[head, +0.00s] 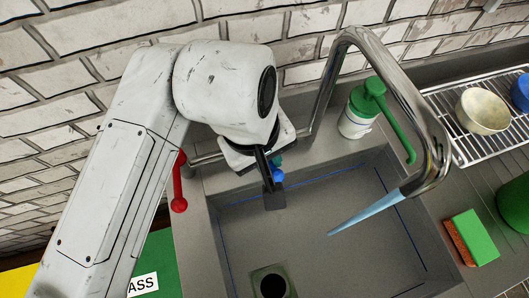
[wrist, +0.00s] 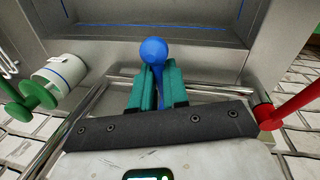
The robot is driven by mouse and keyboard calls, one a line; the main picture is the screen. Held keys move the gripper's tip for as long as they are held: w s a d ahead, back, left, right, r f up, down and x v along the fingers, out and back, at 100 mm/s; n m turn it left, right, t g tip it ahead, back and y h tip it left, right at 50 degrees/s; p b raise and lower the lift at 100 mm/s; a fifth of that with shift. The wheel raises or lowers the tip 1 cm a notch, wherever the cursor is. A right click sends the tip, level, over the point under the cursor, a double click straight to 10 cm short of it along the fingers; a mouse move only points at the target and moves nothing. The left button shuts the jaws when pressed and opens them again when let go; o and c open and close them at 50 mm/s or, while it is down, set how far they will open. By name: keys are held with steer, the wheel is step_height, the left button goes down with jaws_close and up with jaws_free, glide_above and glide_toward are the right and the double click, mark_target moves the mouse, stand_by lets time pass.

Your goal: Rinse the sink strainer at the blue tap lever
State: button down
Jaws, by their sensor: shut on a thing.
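The blue tap lever (head: 278,174) has a round blue knob, which also shows in the wrist view (wrist: 153,50). My gripper (wrist: 158,92) is shut on the blue tap lever, with its teal fingers on both sides just below the knob. In the head view my gripper (head: 271,182) is at the sink's back edge, partly hiding the lever. A pale blue water stream (head: 370,210) comes from the curved metal tap (head: 398,85) into the grey sink (head: 330,210). A dark drain opening (head: 271,284) is in the sink floor. I cannot make out a sink strainer.
A red lever (head: 180,190) is left of my gripper. A white soap bottle with a green pump (head: 358,115) stands behind the sink. A rack (head: 490,135) with a cream bowl (head: 484,110) and a green-and-orange sponge (head: 473,238) are at right. A brick wall is behind.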

steer(key=c, duration=1.1)
jaws_free()
steer(key=r, duration=0.3)
steer(key=a+r, duration=0.1)
steer(key=r, duration=0.3)
steer(key=s+a+r, duration=0.1)
steer(key=r, duration=0.2)
steer(key=shift+r, duration=0.3)
steer(key=shift+d, duration=0.1)
